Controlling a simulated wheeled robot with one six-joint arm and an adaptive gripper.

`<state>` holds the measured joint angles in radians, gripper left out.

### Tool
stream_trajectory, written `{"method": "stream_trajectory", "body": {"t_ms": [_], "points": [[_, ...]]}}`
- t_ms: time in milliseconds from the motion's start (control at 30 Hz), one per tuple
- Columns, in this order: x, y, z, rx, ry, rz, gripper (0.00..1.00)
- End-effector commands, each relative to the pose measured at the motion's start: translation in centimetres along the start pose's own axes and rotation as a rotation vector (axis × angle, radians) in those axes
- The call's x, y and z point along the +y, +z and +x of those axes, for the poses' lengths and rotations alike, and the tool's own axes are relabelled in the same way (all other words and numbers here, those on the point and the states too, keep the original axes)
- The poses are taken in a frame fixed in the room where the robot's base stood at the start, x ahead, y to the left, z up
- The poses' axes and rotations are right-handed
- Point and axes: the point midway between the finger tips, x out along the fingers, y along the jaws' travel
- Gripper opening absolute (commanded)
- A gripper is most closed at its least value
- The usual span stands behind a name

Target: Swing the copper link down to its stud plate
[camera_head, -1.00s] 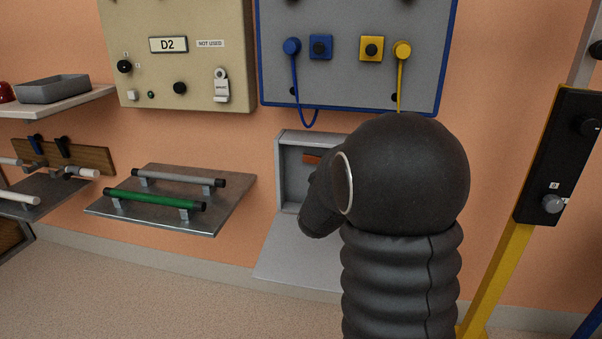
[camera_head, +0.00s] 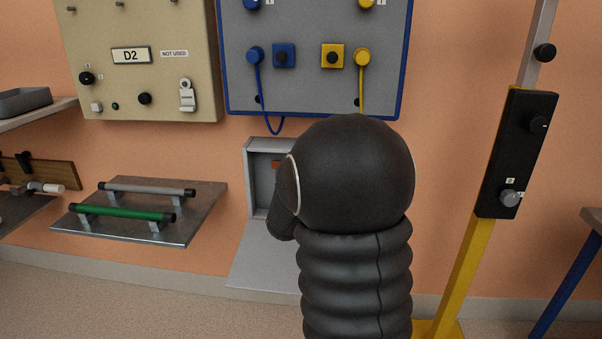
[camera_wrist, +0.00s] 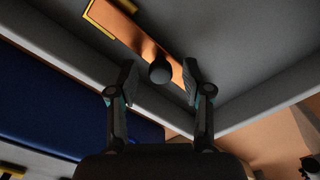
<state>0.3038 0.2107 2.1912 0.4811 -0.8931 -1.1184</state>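The copper link (camera_wrist: 140,32) is a flat orange-brown bar against the grey inside of an open box in the wrist view. A dark round knob (camera_wrist: 160,71) stands out from it. A yellow angular outline (camera_wrist: 97,22) borders the link's upper-left end. My gripper (camera_wrist: 161,82) is open, one finger on each side of the knob, with gaps visible; I cannot tell its depth relative to the knob. In the head view, only a small orange piece of the link (camera_head: 276,165) shows inside the grey box (camera_head: 249,180). My arm hides my gripper and much of the box there. I cannot identify the stud plate.
A blue-framed panel (camera_head: 300,95) with blue and yellow plugs and cables hangs above the box. A shelf (camera_head: 180,232) with green and grey bars is left of it. A yellow post (camera_head: 460,260) with a black control box (camera_head: 515,150) stands to the right.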

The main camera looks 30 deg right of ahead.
Motion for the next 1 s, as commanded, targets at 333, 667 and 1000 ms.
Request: {"method": "stream_trajectory", "body": {"t_ms": [333,667,1000], "points": [[0.1,0.1,-1.0,-0.003,0.001,0.001,0.49],[0.1,0.1,-7.2,-0.001,0.000,0.001,0.49],[0.0,0.1,-11.6,-0.001,-0.001,0.000,0.49]]}}
